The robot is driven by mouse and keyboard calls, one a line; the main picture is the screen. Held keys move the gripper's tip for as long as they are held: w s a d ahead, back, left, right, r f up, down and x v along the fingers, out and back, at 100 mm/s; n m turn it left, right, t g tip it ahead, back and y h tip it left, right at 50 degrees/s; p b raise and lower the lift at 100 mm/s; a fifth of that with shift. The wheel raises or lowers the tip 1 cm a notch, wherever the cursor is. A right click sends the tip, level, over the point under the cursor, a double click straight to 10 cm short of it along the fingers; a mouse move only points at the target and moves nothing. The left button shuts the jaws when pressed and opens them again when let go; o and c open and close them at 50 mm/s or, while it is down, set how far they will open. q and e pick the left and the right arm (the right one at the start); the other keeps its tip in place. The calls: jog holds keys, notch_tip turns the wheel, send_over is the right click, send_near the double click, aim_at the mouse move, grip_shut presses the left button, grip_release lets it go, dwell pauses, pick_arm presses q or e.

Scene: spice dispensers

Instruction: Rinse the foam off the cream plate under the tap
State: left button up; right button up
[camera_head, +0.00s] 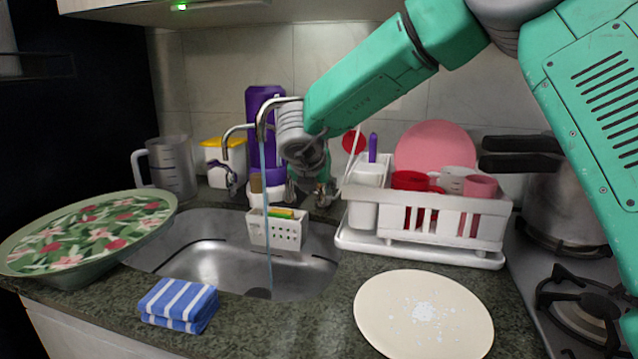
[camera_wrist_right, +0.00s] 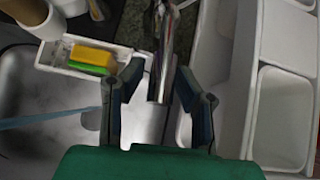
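The cream plate (camera_head: 397,332) lies on the counter at the front right, with white foam (camera_head: 424,312) around its middle. The metal tap (camera_head: 262,116) stands behind the sink (camera_head: 208,265). A thin blue water stream (camera_head: 266,200) falls from it into the basin, and it also shows in the right wrist view (camera_wrist_right: 45,118). My right gripper (camera_head: 312,185) is low behind the sink, beside the tap. In the right wrist view its fingers (camera_wrist_right: 160,70) are apart, with a metal tap part (camera_wrist_right: 163,55) between them; contact is unclear. My left gripper is out of view.
A white caddy (camera_head: 274,232) with a sponge (camera_head: 281,213) sits at the sink's back. A dish rack (camera_head: 440,222) stands to the right, near the stove. A flowered tray (camera_head: 85,236) and a folded blue cloth (camera_head: 179,306) lie at the left.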

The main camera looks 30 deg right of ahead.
jog(key=o, duration=0.3)
jog(key=p+v, duration=0.2)
jog(key=v, duration=0.5)
dwell(0.3)
jog(key=shift+f, duration=0.1)
dwell(0.3)
